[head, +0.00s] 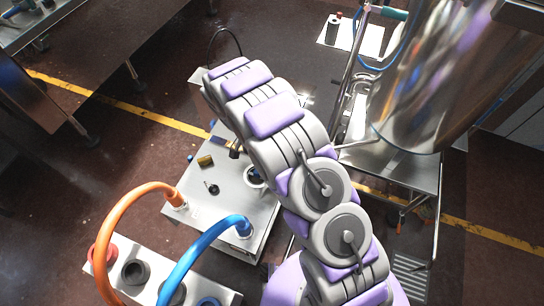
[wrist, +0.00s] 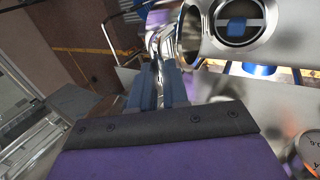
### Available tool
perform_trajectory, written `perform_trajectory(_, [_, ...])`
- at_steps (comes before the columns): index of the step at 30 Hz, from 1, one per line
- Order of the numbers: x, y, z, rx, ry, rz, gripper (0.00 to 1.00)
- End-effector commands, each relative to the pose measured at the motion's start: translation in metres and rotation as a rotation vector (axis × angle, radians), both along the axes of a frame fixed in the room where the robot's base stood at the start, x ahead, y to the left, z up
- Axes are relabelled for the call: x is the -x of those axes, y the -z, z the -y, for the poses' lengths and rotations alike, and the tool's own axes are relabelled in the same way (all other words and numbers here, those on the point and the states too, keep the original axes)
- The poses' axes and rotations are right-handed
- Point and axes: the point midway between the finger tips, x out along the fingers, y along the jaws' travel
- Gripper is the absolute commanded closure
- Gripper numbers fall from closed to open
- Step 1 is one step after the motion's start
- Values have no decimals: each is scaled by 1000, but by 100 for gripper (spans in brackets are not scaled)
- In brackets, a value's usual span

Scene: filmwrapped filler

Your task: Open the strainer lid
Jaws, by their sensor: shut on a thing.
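In the wrist view my gripper (wrist: 159,68) points away from the camera, its two dark blue-grey fingers close together at the tips. It is shut on a small shiny metal part (wrist: 163,46), which the fingers partly cover. I cannot tell for sure whether this part belongs to the strainer lid. Just right of the fingertips is the edge of a shiny metal housing (wrist: 190,38). A round metal fitting with a dark inside and a blue patch (wrist: 238,24) is further right. In the head view my arm hides the fingertips and what they hold.
In the head view a steel-topped unit (head: 190,222) carries an orange hose (head: 130,200) and a blue hose (head: 205,250). A large shiny metal vessel (head: 430,85) stands at the right. A steel table (head: 105,40) is at the upper left.

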Motion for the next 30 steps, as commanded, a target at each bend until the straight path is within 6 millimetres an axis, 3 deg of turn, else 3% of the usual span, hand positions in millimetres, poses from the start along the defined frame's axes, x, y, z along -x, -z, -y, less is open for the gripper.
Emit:
perform_trajectory(12, [-3, -3, -4, 16, -4, 2, 100])
perform_trajectory(13, [-3, -3, -4, 16, -3, 1, 84])
perform_trajectory(20, [-1, -2, -5, 17, -2, -2, 62])
perform_trajectory(30, [-2, -4, -9, 18, -2, -2, 60])
